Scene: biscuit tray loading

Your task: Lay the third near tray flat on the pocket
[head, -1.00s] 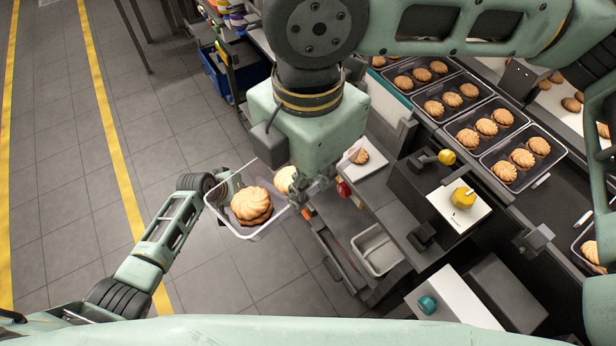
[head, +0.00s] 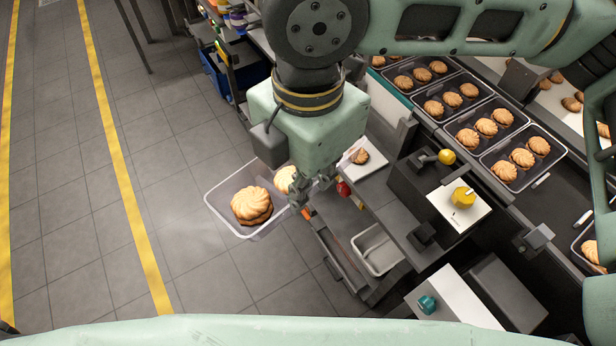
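A clear plastic tray (head: 220,210) with a pale rim hangs in the air over the floor, left of the workbench. A second, paler biscuit (head: 285,179) is partly hidden by my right gripper. My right gripper (head: 308,196) points down at the tray's right end and is shut on it; its fingertips are partly hidden. My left gripper is out of view. I cannot tell which spot is the pocket.
Filled biscuit trays (head: 521,160) stand in a row on the dark conveyor (head: 545,210) at right, with a bare stretch beside them. A block with a yellow knob (head: 463,197), a teal button (head: 427,304) and an empty pale bin (head: 378,250) are nearer.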

